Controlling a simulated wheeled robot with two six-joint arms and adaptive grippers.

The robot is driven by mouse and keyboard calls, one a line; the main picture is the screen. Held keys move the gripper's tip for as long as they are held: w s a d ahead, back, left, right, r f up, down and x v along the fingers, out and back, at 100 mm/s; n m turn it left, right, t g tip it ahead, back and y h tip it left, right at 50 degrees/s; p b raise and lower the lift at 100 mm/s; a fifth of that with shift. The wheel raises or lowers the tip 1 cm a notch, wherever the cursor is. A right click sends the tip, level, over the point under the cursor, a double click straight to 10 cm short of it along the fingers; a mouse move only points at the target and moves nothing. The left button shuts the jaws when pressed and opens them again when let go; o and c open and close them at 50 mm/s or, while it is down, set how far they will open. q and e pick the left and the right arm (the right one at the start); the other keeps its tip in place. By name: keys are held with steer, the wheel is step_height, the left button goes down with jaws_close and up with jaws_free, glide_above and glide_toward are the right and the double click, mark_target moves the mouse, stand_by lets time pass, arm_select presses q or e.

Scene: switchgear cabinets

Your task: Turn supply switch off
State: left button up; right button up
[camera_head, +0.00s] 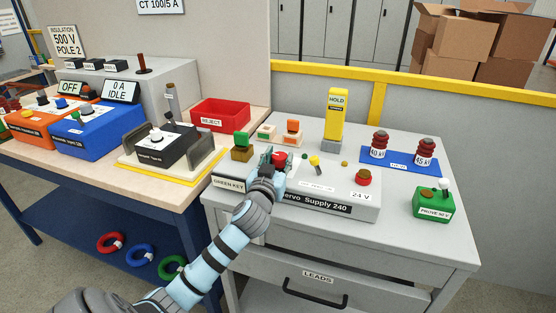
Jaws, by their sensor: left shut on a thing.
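The grey Servo Supply 240 box (345,205) sits on the grey cabinet top. At its left end is a red knob (281,157), which I take to be the supply switch; its marking cannot be read. My left gripper (272,159) reaches over the box from below and is shut on the red knob. The fingers and wrist hide part of the knob and the panel around it, so its turn position cannot be told. My right gripper is out of view.
On the same box are a small yellow-topped lever (315,161) and a red button (363,177) by a 24 V label. A yellow HOLD block (334,118) stands behind. A green PROVE box (434,204) is at right. A black transformer unit (162,147) is at left.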

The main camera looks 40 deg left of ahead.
arm_select(q)
steer(key=shift+w+d+f+n+g+y+b, duration=0.1)
steer(key=shift+n+g+y+b, duration=0.25)
steer(key=shift+n+y, duration=0.2)
steer(key=shift+d+f+n+g+y+b, duration=0.1)
steer(key=shift+n+g+y+b, duration=0.3)
steer(key=shift+y, duration=0.25)
steer(key=shift+r+y, duration=0.1)
steer(key=shift+y, duration=0.2)
steer(key=shift+a, duration=0.1)
steer(key=o, duration=1.1)
steer(key=shift+r, duration=0.1)
steer(key=shift+o, duration=0.2)
steer(key=v, duration=1.2)
